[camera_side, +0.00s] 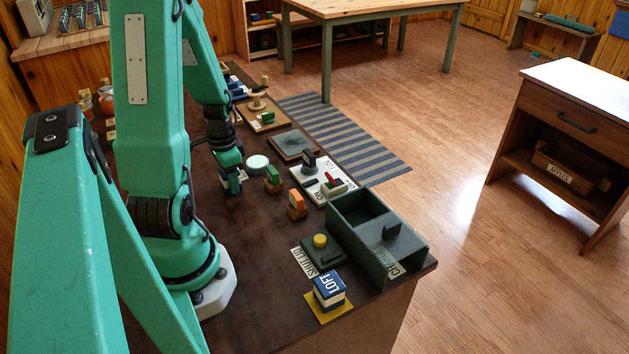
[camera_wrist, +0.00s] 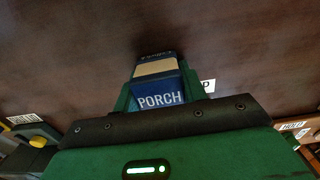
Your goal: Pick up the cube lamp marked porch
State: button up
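The cube lamp marked PORCH (camera_wrist: 160,93) is in the wrist view, blue with a pale band, its white lettering facing the camera. My gripper (camera_wrist: 160,88) has a green finger along each side of the lamp. The fingers look close to its sides, but I cannot tell whether they press on it. In the side view my gripper (camera_side: 232,182) is low over the dark bench, with part of the lamp (camera_side: 241,175) showing at its fingers. Whether the lamp rests on the bench or is just off it is not clear.
A cube lamp marked LOFT (camera_side: 329,290) stands on a yellow pad at the front. A dark open box (camera_side: 344,229) stands at the right edge. A green block (camera_side: 272,178), an orange block (camera_side: 296,203) and a white round disc (camera_side: 257,163) are near my gripper.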

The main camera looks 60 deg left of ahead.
jog(key=shift+c, duration=1)
jog(key=shift+r, duration=0.2)
jog(key=shift+r, duration=1.95)
jog(key=w+d+r, duration=0.4)
jog(key=d+r, duration=0.2)
jog(key=d, duration=0.4)
jog(key=shift+w+d+r, duration=0.35)
jog(key=shift+w, duration=0.05)
